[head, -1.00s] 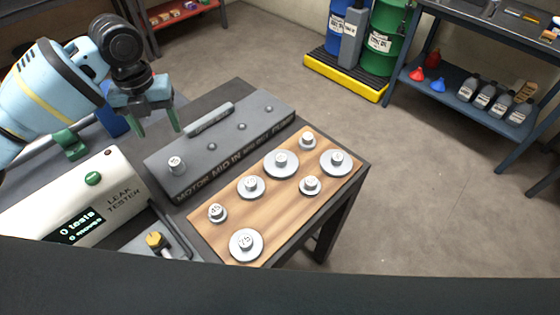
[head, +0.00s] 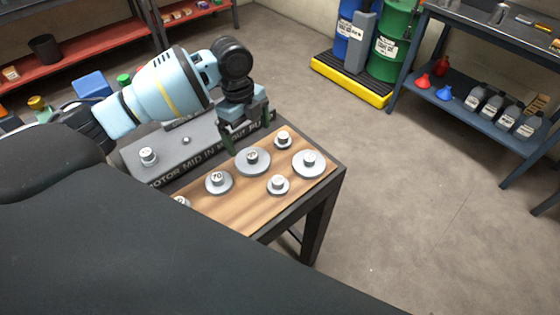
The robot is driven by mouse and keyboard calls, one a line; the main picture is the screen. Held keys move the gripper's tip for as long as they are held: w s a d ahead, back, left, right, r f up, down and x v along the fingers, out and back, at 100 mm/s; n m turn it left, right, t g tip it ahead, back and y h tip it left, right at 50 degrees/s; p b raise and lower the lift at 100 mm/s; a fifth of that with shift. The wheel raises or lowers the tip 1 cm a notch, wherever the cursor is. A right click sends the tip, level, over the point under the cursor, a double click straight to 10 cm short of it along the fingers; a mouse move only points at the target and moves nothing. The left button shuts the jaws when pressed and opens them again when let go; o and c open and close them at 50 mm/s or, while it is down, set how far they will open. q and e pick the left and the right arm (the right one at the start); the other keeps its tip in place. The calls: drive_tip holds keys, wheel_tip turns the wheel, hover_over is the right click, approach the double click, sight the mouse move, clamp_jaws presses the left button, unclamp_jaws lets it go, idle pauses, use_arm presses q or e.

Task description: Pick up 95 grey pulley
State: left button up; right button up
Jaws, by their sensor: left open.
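Several grey pulleys with numbered hubs stand on a wooden board (head: 245,207) at the table's right end. One at the left reads 70 (head: 218,183). A large pulley (head: 253,164) lies just below my left gripper, its number too small to read surely. Others are a small back pulley (head: 283,141), a wide right pulley (head: 308,165) and a small front pulley (head: 278,186). I cannot tell which is marked 95. My left gripper (head: 249,136) is open and empty, pointing down over the board's back edge. My right gripper is not in view.
A grey motor fixture (head: 165,173) with one small pulley (head: 148,156) on it lies behind and left of the board. My dark body hides the table's front left. Floor (head: 400,180) to the right is clear. A shelf (head: 470,110) stands at the far right.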

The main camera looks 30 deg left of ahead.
sight(252, 155)
use_arm(q)
drive_tip(key=shift+w+d, duration=0.1)
drive_tip(key=shift+f, duration=0.9)
drive_tip(key=shift+s+d+f, duration=0.1)
drive_tip(key=shift+s+f, duration=0.1)
drive_tip(key=shift+f, duration=1.35)
drive_tip(key=shift+s+d+f, duration=0.1)
drive_tip(key=shift+s+f, duration=0.05)
drive_tip(key=shift+f, duration=1.35)
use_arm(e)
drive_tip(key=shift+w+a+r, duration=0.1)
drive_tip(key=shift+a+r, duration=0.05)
use_arm(q)
drive_tip(key=c, duration=1)
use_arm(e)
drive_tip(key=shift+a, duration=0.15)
use_arm(q)
drive_tip(key=shift+r, duration=0.15)
